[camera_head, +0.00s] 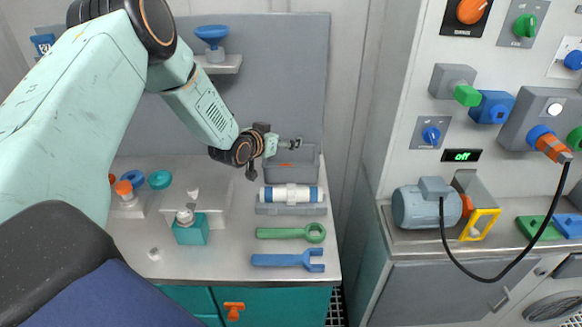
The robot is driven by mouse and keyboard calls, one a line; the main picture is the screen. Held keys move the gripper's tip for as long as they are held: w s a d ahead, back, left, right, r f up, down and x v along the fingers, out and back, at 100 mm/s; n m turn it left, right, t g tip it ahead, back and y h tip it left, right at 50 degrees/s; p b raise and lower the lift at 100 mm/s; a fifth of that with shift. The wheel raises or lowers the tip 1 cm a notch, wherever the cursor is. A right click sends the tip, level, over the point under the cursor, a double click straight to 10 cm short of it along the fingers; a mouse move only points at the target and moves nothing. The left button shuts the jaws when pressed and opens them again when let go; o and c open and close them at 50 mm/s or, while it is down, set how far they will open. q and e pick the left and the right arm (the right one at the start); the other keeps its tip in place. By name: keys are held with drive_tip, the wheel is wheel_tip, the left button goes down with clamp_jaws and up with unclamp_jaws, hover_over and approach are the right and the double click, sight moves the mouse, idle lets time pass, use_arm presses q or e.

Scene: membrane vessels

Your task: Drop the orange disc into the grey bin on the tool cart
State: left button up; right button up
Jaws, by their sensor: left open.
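The grey bin (308,166) stands at the back right of the tool cart (225,262). A small orange patch (284,164) shows inside it; it looks like the orange disc, but too little is visible to be sure. My left gripper (293,144) is above the back of the bin, open, with nothing visible between its fingers. Part of the bin is hidden behind the gripper and wrist. My right gripper is not in view.
A white cylinder with blue ends (291,194) lies in a grey holder in front of the bin. A green wrench (290,232) and a blue wrench (288,259) lie nearer. Orange and teal round parts (160,180) sit at left. A panel with a motor (425,205) stands right.

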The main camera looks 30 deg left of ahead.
use_arm(q)
drive_tip(key=v, duration=1.2)
drive_tip(key=shift+r, duration=0.15)
idle(0.4)
drive_tip(key=shift+s, duration=0.1)
